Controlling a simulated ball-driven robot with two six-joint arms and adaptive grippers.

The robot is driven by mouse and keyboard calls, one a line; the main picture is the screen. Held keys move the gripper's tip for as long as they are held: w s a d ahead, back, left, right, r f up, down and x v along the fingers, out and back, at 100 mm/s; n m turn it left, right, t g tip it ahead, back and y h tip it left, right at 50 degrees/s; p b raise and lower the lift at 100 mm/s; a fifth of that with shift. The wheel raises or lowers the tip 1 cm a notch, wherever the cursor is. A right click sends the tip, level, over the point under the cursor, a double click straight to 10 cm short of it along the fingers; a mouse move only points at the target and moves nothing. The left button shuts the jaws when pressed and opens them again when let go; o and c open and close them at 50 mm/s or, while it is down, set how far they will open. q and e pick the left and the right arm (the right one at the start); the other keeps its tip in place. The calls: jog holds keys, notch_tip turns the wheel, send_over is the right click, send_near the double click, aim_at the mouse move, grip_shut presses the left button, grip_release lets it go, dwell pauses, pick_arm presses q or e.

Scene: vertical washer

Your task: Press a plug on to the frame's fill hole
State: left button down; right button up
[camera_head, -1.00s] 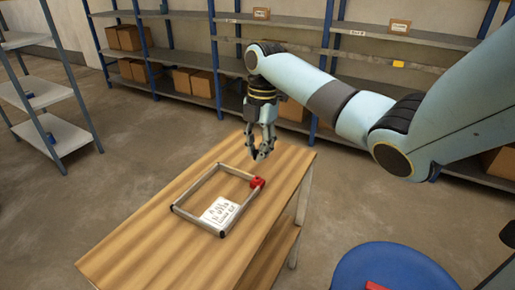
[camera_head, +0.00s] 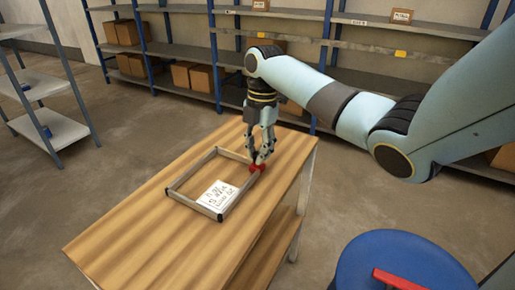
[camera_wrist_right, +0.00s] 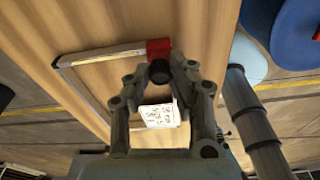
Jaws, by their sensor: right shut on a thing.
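A rectangular light metal frame (camera_head: 193,204) with dark corners lies flat on the wooden table. One corner carries a red block (camera_head: 257,168), which also shows in the wrist view (camera_wrist_right: 158,46). My right gripper (camera_head: 260,158) points down at that red corner and partly covers it. In the wrist view its fingers (camera_wrist_right: 166,72) are closed around a small dark round plug (camera_wrist_right: 159,71), close beside the red block. I cannot tell whether the plug touches it. The fill hole is not visible. My left gripper is not in view.
A white sheet with handwriting (camera_head: 217,195) lies on the table inside the frame's outline. The wooden table (camera_head: 140,240) is otherwise clear. Shelves with cardboard boxes (camera_head: 200,80) stand along the back wall, and another shelf unit (camera_head: 50,130) stands at the left.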

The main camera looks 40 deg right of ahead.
jog(key=shift+f+p, duration=0.1)
jog(key=shift+p, duration=0.5)
dwell(0.9)
jog(key=shift+f, duration=0.3)
dwell(1.0)
jog(key=o, duration=0.8)
jog(key=shift+r, duration=0.15)
notch_tip(320, 180, up, 7)
jog(key=p, duration=0.7)
